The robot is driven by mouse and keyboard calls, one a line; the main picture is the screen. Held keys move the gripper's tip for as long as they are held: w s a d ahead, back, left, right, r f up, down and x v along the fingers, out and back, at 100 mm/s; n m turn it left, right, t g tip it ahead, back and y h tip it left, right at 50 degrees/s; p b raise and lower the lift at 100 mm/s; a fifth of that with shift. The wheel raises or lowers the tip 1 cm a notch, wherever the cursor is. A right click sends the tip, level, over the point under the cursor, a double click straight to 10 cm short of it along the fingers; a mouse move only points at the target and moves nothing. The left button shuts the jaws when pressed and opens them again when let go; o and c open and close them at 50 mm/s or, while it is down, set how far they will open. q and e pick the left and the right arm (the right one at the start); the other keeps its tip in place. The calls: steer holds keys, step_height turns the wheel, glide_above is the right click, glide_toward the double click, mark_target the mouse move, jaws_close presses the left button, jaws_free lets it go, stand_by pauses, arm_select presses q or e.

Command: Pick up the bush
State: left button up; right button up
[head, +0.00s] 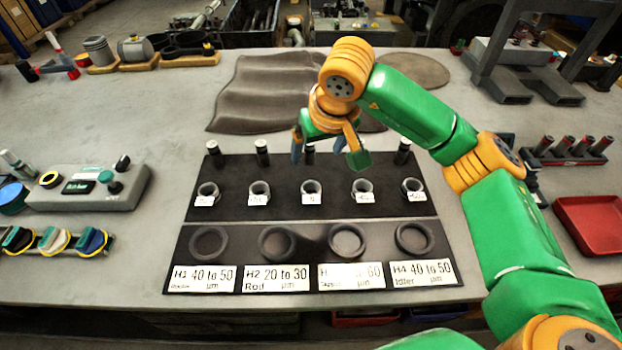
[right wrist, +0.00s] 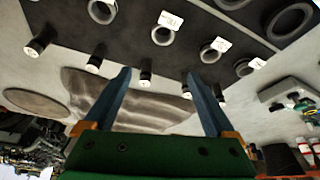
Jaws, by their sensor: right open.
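Several small grey bushes stand in a row on a dark mat (head: 330,206), each with a white tag at its front. The middle bush (head: 311,187) is just in front of my right gripper (head: 327,152), with others to the left (head: 259,188) and right (head: 362,187). The tags are too small to read. My right gripper is open and empty above the back of the mat. In the right wrist view its two blue fingers (right wrist: 158,100) are spread, and a black pin (right wrist: 145,74) shows between them. A tagged bush (right wrist: 164,32) lies beyond. My left gripper is not in view.
Several black pins (head: 262,152) stand behind the bushes. Larger rings (head: 277,243) lie in front, above labels H1 to H4. A wavy brown sheet (head: 262,92) lies behind. A grey device (head: 90,187) is at left, a red tray (head: 590,225) at right.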

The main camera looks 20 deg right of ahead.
steer(key=b, duration=0.6)
glide_toward(313, 189)
steer(key=f+p, duration=0.1)
steer(key=f, duration=0.2)
steer(key=w+a+f+p, duration=0.1)
steer(key=f, duration=0.1)
steer(key=shift+a+f+p, duration=0.1)
steer(key=shift+f+p, duration=0.1)
steer(key=shift+p, duration=0.1)
steer(key=shift+w+f, duration=0.1)
steer(key=shift+f, duration=0.05)
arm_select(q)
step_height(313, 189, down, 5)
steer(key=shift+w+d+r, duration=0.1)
arm_select(e)
steer(key=c, duration=1.4)
